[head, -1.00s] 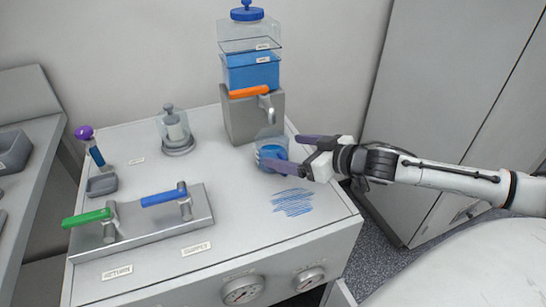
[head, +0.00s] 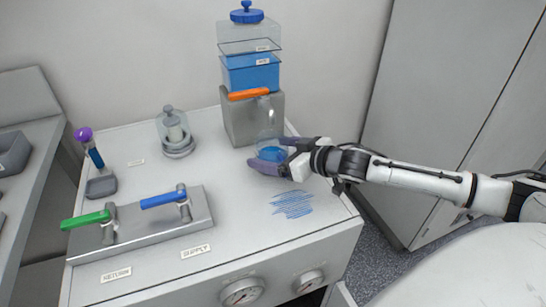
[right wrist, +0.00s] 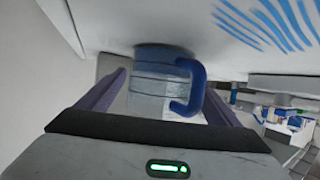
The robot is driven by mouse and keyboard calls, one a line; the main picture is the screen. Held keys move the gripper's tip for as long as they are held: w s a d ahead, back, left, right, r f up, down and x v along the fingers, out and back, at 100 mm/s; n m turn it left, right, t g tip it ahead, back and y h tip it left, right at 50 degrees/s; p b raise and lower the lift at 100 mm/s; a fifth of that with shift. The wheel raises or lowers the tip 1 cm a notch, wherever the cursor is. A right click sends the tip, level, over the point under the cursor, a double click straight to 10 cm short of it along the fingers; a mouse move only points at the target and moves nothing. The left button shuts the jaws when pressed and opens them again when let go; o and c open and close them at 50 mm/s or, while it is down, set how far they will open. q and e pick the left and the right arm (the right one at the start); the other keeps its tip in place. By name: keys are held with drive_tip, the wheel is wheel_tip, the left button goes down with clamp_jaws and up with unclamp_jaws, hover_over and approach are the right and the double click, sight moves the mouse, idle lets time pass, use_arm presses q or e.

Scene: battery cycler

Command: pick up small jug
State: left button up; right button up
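The small jug (head: 271,150) is a clear cup with blue liquid, standing on the bench top in front of the dispenser's tap. My right gripper (head: 277,158) reaches it from the right, with purple fingers on either side of it. In the right wrist view the jug (right wrist: 150,92) sits between the two fingers, with its blue handle (right wrist: 197,88) close to the right finger. The fingers are wide apart; firm contact is not clear. My left gripper is not in view.
The dispenser (head: 240,117) with an orange lever stands just behind the jug. A valve block (head: 150,232) with green and blue handles is at the front left. A glass-covered part (head: 174,133) and a purple-capped vial (head: 93,155) stand farther left. Blue scribble (head: 293,203) marks the bench.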

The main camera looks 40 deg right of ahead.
drive_tip(key=c, duration=1.2)
drive_tip(key=shift+r, duration=0.15)
